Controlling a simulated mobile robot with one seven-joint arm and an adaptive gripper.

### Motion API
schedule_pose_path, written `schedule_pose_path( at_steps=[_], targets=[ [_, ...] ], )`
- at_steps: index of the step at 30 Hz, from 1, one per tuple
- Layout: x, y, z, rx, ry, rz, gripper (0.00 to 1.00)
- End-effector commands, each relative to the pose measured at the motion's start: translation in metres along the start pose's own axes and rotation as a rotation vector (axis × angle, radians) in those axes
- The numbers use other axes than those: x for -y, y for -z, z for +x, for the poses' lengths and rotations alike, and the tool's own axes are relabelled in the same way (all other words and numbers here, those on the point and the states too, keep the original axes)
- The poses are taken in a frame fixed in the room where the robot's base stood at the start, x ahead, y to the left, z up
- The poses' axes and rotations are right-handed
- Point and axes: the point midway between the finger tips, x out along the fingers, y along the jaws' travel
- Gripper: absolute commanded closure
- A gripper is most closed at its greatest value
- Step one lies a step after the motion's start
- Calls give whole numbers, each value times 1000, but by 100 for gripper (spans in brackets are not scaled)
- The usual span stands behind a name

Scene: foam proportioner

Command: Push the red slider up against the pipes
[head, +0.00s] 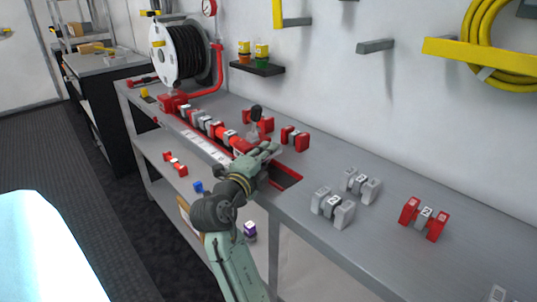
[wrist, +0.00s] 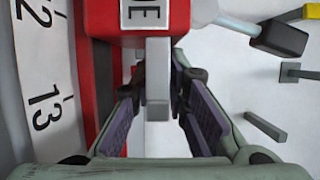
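The red slider (wrist: 155,38) fills the upper middle of the wrist view, with a white label ending in "E" and a grey tab (wrist: 157,95) hanging from it. In the head view the slider (head: 241,145) is partly hidden by my gripper (head: 264,153). My gripper (wrist: 165,115) is open, its two fingers either side of the grey tab, with gaps visible between. The pipes appear as a row of red and grey pieces (head: 205,122) in the bench track, up and left of the slider. Whether the slider touches the nearest piece cannot be told.
A numbered white scale (wrist: 38,85) runs along the track. A lever with a black knob (head: 256,112) stands behind the slider. Loose red and grey pieces (head: 425,217) lie on the bench (head: 390,262) at right. A hose reel (head: 181,52) stands at the far end.

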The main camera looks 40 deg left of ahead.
Motion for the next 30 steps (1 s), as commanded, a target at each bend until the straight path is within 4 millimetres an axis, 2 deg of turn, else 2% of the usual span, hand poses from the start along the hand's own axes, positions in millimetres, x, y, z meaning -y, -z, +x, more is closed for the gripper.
schedule_pose_path(
  at_steps=[1,8,11,24,30],
  targets=[
    [0,-7,-2,18,2,-2,81],
    [0,-8,-4,19,2,-2,81],
    [0,-8,-11,21,2,-2,81],
    [0,-2,-95,9,0,1,81],
    [1,0,-117,3,1,2,81]
  ],
)
